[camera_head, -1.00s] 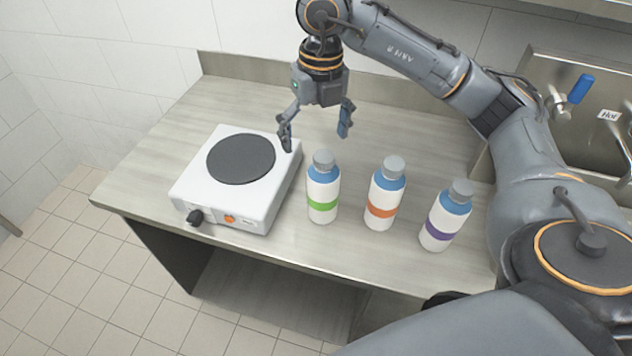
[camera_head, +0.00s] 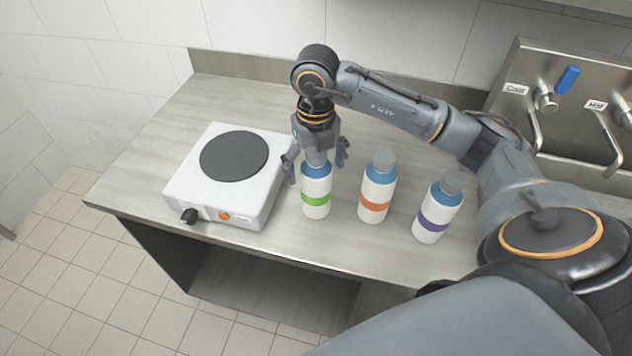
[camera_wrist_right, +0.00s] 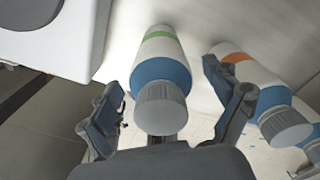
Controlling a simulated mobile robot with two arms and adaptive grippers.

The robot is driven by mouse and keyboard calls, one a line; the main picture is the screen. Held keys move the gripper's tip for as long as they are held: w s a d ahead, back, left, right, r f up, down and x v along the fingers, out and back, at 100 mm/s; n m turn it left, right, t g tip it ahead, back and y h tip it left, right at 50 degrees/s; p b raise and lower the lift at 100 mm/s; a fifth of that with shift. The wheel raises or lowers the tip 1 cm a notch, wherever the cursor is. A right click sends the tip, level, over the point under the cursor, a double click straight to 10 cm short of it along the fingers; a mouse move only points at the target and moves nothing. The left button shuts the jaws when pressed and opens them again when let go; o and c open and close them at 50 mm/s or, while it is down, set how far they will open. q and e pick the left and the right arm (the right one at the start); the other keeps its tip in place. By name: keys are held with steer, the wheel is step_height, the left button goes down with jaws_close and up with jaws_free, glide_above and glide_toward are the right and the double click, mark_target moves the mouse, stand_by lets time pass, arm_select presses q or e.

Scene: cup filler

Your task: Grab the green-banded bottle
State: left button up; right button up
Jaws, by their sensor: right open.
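The green-banded bottle (camera_head: 316,192) stands upright on the counter, white with a blue shoulder and grey cap. My right gripper (camera_head: 316,171) is open and comes down from behind it, with one finger to each side of the bottle's upper part. In the right wrist view the green-banded bottle (camera_wrist_right: 162,82) shows between the spread fingers of the right gripper (camera_wrist_right: 172,105), with its cap towards the palm. I cannot tell if a finger touches it. My left gripper is not in view.
A hot plate (camera_head: 222,200) stands close on the left of the bottle. The orange-banded bottle (camera_head: 376,190) stands to its right, near the right finger, and the purple-banded bottle (camera_head: 437,212) farther right. A sink (camera_head: 568,120) is at the right. The counter's back left (camera_head: 225,98) is clear.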

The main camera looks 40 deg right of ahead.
steer(key=shift+f, duration=1.35)
steer(key=c, duration=1.6)
steer(key=shift+c, duration=0.9)
steer(key=shift+r, duration=0.1)
